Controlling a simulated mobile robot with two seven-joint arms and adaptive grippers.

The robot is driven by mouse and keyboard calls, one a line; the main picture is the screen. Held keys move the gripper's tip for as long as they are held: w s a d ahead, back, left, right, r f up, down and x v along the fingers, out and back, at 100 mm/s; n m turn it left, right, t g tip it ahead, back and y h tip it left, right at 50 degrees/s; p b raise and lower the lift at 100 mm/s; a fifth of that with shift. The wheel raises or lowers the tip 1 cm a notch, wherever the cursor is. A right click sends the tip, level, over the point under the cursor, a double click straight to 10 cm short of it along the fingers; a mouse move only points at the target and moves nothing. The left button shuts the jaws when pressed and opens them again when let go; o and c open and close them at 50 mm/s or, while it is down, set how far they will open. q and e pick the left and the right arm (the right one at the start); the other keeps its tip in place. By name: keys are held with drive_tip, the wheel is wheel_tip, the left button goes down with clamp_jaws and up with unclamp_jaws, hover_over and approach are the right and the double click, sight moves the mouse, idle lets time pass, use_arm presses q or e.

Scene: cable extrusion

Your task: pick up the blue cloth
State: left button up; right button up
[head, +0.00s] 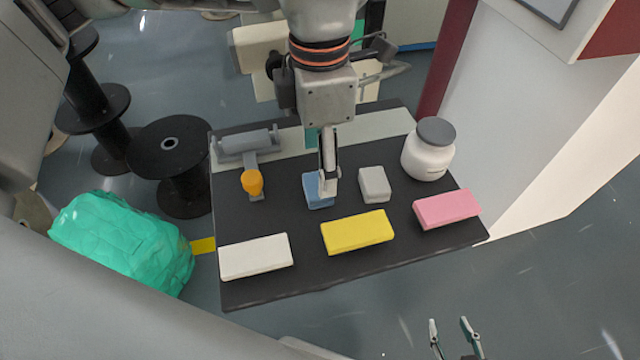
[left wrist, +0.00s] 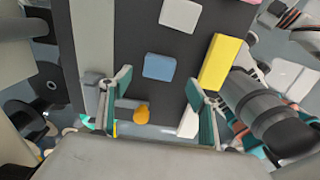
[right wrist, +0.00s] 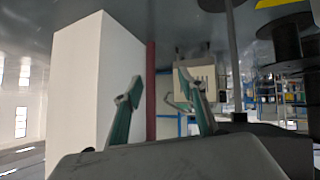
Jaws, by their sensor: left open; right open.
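The blue cloth (head: 317,192) is a small folded block on the black table, near its middle. My left gripper (head: 327,182) comes down over it in the head view and hides part of it. In the left wrist view the blue cloth (left wrist: 159,67) lies beyond the two open fingertips (left wrist: 160,80), with nothing between them touching it that I can see. My right gripper (head: 454,328) is open and empty at the bottom of the head view, off the table's front edge. In the right wrist view its fingers (right wrist: 165,90) are apart, facing a white wall and the floor.
On the black table (head: 290,285) a grey block (head: 374,184) lies right of the blue cloth. Yellow (head: 357,232), white (head: 255,256) and pink (head: 446,209) blocks lie in front. A white jar (head: 428,150) stands back right, an orange-knobbed tool (head: 252,182) left.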

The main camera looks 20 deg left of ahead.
use_arm(q)
wheel_tip(320, 180, down, 6)
drive_tip(key=shift+a+f+b, duration=0.15)
drive_tip(key=shift+f+b, duration=0.1)
drive_tip(key=shift+b, duration=0.1)
drive_tip(key=c, duration=1)
